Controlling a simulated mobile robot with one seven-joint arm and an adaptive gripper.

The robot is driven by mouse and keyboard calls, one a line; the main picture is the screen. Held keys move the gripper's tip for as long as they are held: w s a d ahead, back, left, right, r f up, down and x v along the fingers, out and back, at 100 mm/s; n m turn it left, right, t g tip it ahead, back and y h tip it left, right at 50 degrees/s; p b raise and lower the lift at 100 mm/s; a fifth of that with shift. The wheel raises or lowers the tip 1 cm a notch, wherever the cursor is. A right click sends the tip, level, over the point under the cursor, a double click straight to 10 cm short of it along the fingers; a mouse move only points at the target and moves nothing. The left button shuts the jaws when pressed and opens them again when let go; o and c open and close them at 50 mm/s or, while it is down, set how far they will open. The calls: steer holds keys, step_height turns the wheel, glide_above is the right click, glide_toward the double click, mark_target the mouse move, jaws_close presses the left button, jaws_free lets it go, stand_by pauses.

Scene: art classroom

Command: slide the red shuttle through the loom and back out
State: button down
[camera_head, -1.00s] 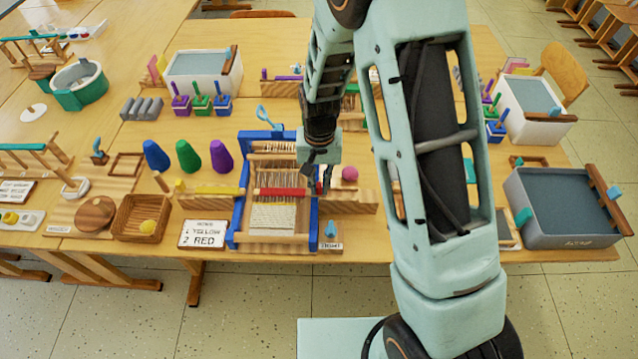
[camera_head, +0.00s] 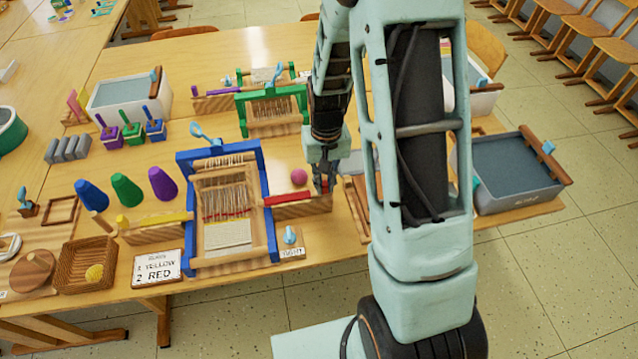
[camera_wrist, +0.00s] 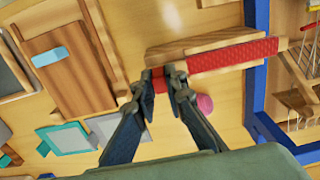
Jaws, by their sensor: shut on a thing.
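The blue-framed loom (camera_head: 268,235) stands on the table with pale warp threads and a cream woven patch. A thin red line (camera_head: 222,215) crosses the warp just above that patch. The red shuttle (camera_head: 284,199) lies to the right of the loom, along a wooden block (camera_head: 305,209), its left end at the blue side post. My gripper (camera_head: 324,188) is shut on the shuttle's outer right end. The wrist view shows my fingers (camera_wrist: 166,82) pinching the red shuttle (camera_wrist: 228,56), whose far end overlaps the blue post (camera_wrist: 258,85).
A yellow shuttle (camera_head: 160,221) rests on a block left of the loom. A blue knob by a small label (camera_head: 291,252) and a sign card (camera_head: 158,268) stand at the front. A green loom (camera_head: 272,93) stands behind.

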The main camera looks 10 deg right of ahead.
steer(key=shift+d, duration=0.25)
steer(key=c, duration=2)
jaws_free()
steer(key=shift+o, duration=0.2)
steer(key=shift+r, duration=0.1)
steer(key=shift+r, duration=0.3)
step_height(320, 180, up, 11)
steer(key=shift+r, duration=0.15)
